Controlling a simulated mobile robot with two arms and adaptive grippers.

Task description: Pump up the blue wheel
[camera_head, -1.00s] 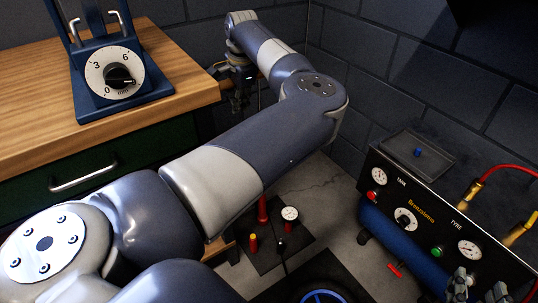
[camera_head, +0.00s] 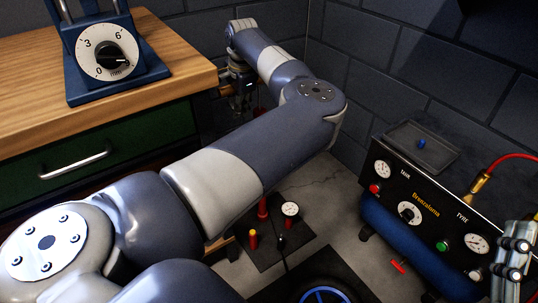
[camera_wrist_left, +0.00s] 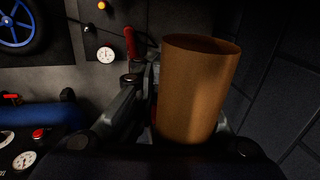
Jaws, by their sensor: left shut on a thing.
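My left gripper (camera_head: 240,98) is beyond my left arm, by the bench's right end. In the left wrist view it is shut on a brown cylindrical handle (camera_wrist_left: 195,90), which fills much of that view. The floor pump's red barrel (camera_head: 262,208) shows partly below my arm, with a round white gauge (camera_head: 290,209) beside it. The gauge also shows in the left wrist view (camera_wrist_left: 106,55). The blue wheel (camera_head: 325,296) lies on a dark mat, cut by the bottom edge. My right gripper (camera_head: 514,262) is at the right edge, partly cut off. My arm hides much of the pump.
A wooden workbench (camera_head: 180,85) with a green drawer front and a dial stand (camera_head: 108,60) is at left. A black control panel (camera_head: 430,205) with gauges, on a blue tank (camera_head: 395,235), stands at right. Brick walls close the corner behind my left arm.

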